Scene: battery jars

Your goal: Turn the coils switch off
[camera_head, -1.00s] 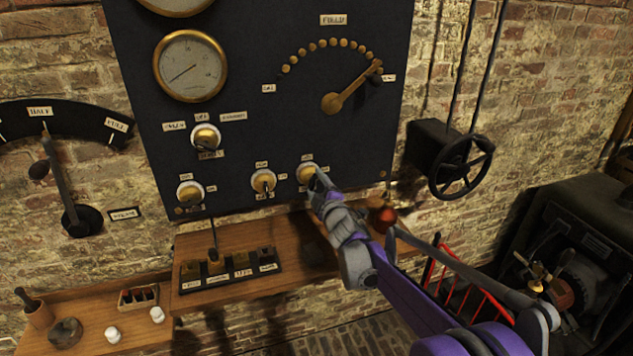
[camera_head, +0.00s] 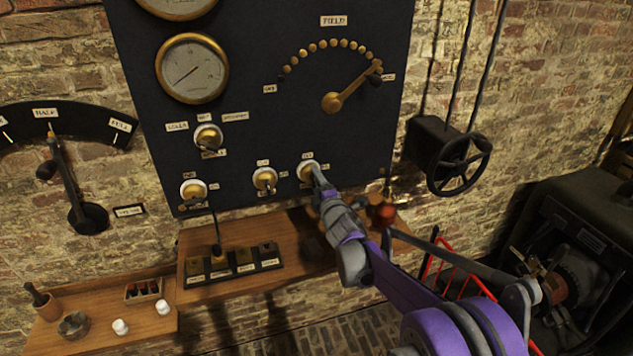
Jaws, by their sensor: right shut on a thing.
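A dark panel (camera_head: 262,98) fills the upper middle, with several round brass and white rotary switches low on it. My right gripper (camera_head: 319,179) reaches the rightmost lower switch (camera_head: 306,168) and is shut on its knob. The gripper covers part of that switch, so its pointer position cannot be told. Two similar switches stand to its left, a middle one (camera_head: 264,178) and a left one (camera_head: 194,190), with another (camera_head: 208,137) higher up. Their small labels are too blurred to tell surely which is the coils switch. My left gripper is not in view.
A brass field lever (camera_head: 352,88) and a gauge (camera_head: 192,68) sit higher on the panel. A handwheel (camera_head: 460,165) is at right. A wooden shelf (camera_head: 296,238) below carries a small switch block (camera_head: 232,262). Two white jars stand lower left. A machine (camera_head: 585,255) stands lower right.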

